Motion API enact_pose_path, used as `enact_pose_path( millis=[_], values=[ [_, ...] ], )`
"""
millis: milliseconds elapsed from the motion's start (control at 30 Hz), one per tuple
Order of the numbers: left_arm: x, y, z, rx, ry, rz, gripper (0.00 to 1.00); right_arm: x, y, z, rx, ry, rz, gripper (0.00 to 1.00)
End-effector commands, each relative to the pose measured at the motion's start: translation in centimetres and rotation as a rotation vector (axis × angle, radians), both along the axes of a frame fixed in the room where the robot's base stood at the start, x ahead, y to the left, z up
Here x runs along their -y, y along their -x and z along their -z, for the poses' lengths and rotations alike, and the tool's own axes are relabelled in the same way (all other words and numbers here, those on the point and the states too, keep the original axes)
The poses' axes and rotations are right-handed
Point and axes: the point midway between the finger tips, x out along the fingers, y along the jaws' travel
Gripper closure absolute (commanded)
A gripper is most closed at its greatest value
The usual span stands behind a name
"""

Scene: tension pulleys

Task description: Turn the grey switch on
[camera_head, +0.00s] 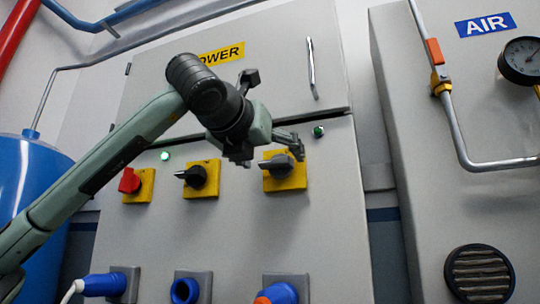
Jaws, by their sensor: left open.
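The grey switch (276,163) is a dark knob with a grey handle on a yellow plate, rightmost of three switches on the grey power cabinet (240,225). Its handle lies nearly level, pointing left. A dark green lamp (318,131) sits above it to the right. My left gripper (272,116) is open and empty, just above the switch in the picture. One finger is at the upper left and another reaches right, close to the upper edge of the yellow plate. I cannot tell whether it touches. My right gripper is not in view.
A black switch (196,176) and a red switch (130,180) are to the left, with a bright green lamp (165,156) above. A door handle (311,68) and the AIR cabinet (400,60) are right.

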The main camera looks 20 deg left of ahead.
Motion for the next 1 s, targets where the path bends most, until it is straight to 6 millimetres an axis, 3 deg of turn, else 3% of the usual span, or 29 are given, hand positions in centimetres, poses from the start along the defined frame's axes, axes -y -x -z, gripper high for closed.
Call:
enact_pose_path(
  millis=[67,467,767,1000],
  values=[
    [0.01,0.02,0.0,0.0,0.0,0.0,0.19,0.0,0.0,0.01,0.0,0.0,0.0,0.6],
    [0.0,0.06,-0.01,0.0,0.0,0.0,0.69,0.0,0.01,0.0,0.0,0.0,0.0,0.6],
    [0.02,0.06,-0.01,0.001,-0.035,0.0,0.69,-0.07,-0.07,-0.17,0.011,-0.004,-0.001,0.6],
    [0.08,0.08,-0.07,0.006,-0.169,0.0,0.69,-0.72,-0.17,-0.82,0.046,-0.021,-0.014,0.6]
  ],
)
